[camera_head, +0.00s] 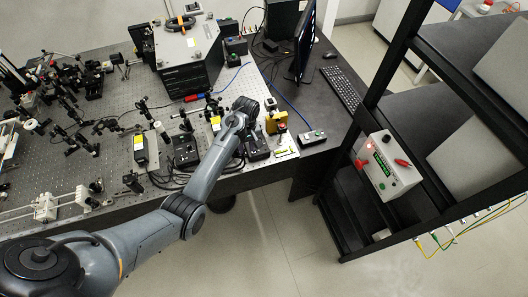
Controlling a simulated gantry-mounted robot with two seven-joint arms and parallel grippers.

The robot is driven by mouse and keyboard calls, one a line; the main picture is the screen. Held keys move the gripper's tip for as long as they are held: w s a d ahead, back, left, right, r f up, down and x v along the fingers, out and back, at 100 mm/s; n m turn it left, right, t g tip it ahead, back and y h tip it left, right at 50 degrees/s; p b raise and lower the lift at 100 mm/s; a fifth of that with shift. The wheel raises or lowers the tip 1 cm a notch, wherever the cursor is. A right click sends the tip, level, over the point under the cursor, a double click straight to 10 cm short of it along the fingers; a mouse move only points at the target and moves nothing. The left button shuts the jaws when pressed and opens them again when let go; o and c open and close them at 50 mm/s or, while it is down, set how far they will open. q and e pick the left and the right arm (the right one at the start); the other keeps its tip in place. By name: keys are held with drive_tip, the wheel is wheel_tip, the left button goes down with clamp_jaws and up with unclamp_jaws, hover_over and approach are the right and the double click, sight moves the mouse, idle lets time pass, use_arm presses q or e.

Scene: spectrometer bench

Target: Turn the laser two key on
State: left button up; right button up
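My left arm reaches in from the lower left across the optical table. Its dark end, with the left gripper (246,106), is over the table's right part, above a small black control box (257,148). The fingers are too small and dark to read. My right gripper is not in view.
A yellow device (276,121) and a small button box (312,137) lie right of the gripper. A white instrument box (389,167) with a green display and red parts sits on the black rack. A monitor (304,42) stands behind. Optics crowd the table's left.

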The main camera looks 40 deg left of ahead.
use_arm(q)
drive_tip(key=w+r+t, duration=0.1)
drive_tip(key=w+r, duration=0.3)
drive_tip(key=f, duration=1)
drive_tip(key=shift+w+a+b, duration=0.15)
drive_tip(key=shift+w+b, duration=0.05)
drive_tip(key=shift+b, duration=0.1)
clamp_jaws()
